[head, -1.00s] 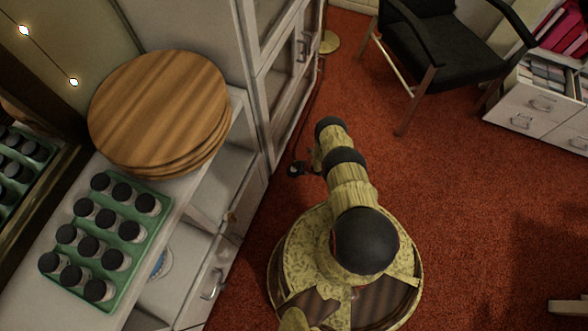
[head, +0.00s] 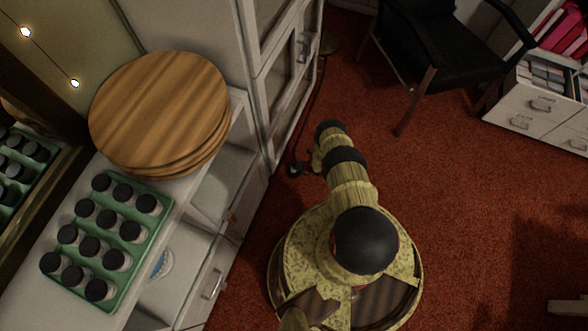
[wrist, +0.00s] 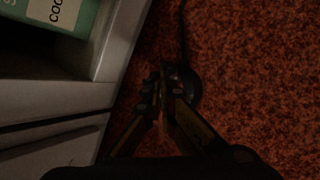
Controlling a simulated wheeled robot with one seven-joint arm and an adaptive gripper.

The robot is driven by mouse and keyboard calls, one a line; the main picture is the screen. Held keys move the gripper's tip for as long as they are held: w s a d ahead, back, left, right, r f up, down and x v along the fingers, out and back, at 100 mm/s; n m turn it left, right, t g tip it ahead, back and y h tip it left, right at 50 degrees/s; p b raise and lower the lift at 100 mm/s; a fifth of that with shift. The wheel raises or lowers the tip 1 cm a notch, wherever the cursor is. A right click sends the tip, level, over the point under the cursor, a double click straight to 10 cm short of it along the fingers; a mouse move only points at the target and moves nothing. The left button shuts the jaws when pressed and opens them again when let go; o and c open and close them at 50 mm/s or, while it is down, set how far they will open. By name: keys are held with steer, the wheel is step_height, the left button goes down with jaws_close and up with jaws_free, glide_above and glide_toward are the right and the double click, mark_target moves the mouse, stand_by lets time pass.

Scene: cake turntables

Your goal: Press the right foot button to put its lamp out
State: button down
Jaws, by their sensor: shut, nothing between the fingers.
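A round black foot button (head: 294,170) lies on the red carpet beside the white cabinet, with a dark cord running back from it. In the wrist view the button (wrist: 193,88) is partly hidden behind my gripper (wrist: 166,78). My gripper is shut and empty, pointing down with its fingertips at the button's left side; I cannot tell whether they touch it.
The white cabinet (head: 285,110) stands close on the left of the button. Round wooden boards (head: 160,105) and a green tray of jars (head: 128,285) sit on the counter. A black chair (head: 440,50) stands at the back. Open carpet lies to the right.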

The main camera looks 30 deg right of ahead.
steer(key=shift+r, duration=0.3)
step_height(320, 180, up, 6)
steer(key=p, duration=0.5)
stand_by(0.7)
